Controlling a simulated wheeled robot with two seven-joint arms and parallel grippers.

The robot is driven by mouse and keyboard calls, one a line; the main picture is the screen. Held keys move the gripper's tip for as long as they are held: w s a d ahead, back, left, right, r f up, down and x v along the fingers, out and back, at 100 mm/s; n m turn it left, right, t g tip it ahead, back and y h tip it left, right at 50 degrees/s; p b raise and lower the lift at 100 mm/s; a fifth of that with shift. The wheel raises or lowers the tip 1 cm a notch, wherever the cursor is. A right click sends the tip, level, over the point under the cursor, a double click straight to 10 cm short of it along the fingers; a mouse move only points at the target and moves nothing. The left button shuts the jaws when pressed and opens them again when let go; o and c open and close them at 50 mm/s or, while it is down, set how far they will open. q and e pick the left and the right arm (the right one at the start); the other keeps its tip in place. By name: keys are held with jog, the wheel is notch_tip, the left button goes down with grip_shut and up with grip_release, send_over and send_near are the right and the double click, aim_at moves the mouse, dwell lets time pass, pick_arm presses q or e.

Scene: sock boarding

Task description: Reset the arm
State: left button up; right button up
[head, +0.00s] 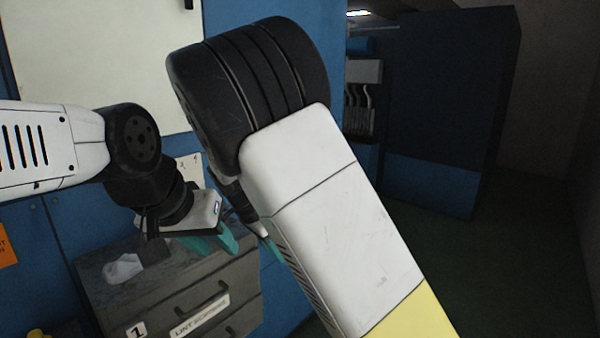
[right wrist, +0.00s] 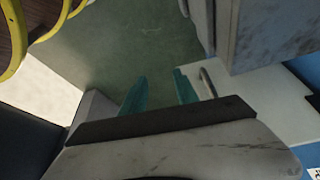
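My right arm crosses the middle of the head view, large and close. Its gripper (head: 270,248) is mostly hidden behind that arm, with only a bit of teal finger showing. In the right wrist view the two teal fingers of my right gripper (right wrist: 160,90) stand apart with nothing between them, over a greenish floor.
The grey drawer cabinet (head: 175,300) carries a crumpled whitish item (head: 123,268) on top. Blue panels stand behind it, and a dark blue cabinet (head: 435,110) stands at the right. In the right wrist view, yellow curved rails (right wrist: 50,25) are at upper left and a grey block (right wrist: 265,35) at upper right.

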jog(key=s+d+r+n+t+y, duration=0.1)
jog(key=s+d+r+n, duration=0.4)
jog(key=s+d, duration=0.5)
jog(key=s+d+r+n+t+y, duration=0.2)
jog(key=s+d+r+n+y, duration=0.2)
jog(key=s+d+r, duration=0.6)
jog(key=shift+s+d+n+y, duration=0.3)
jog(key=shift+s+d+n, duration=0.2)
jog(key=shift+n, duration=0.2)
jog(key=shift+w+r, duration=0.1)
